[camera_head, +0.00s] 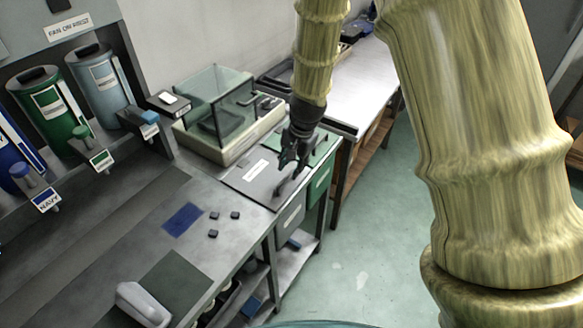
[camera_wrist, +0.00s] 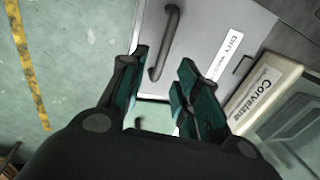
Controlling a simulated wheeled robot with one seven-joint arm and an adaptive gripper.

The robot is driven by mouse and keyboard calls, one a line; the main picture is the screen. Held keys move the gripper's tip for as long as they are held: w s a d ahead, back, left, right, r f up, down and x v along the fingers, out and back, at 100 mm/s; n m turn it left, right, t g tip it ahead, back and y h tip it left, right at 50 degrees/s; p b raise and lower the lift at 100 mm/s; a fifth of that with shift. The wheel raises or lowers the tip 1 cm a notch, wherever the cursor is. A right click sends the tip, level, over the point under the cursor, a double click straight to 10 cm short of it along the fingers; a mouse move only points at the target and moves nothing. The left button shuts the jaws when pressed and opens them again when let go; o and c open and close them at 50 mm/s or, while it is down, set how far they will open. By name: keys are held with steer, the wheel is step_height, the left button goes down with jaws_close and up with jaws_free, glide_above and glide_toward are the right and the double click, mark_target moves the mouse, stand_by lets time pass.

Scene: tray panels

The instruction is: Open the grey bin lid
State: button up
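The grey bin lid (camera_head: 244,181) lies flat and shut at the far end of the grey counter, with a white label on it. It also shows in the wrist view (camera_wrist: 205,28), where the label is partly readable. Its dark bar handle (camera_wrist: 168,42) stands up near the lid's edge. My gripper (camera_head: 291,163) points down over the lid's handle side. In the wrist view my gripper (camera_wrist: 164,60) is open, and the handle's near end appears between its two fingertips. I cannot tell whether the fingers touch the handle or are still above it.
A green bin (camera_head: 320,183) stands just beyond the grey one. A glass-covered balance (camera_head: 216,112) sits behind the lid, close to my arm. Small dark blocks (camera_head: 214,233) and a blue mat (camera_head: 183,218) lie on the counter. The floor (camera_head: 375,215) at right is clear.

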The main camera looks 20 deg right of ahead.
steer(key=shift+w+a+f, duration=0.1)
steer(key=shift+f, duration=0.5)
steer(key=shift+w+a+f, duration=0.1)
steer(key=shift+f, duration=0.45)
steer(key=shift+c, duration=0.2)
jaws_close()
steer(key=shift+d, duration=0.1)
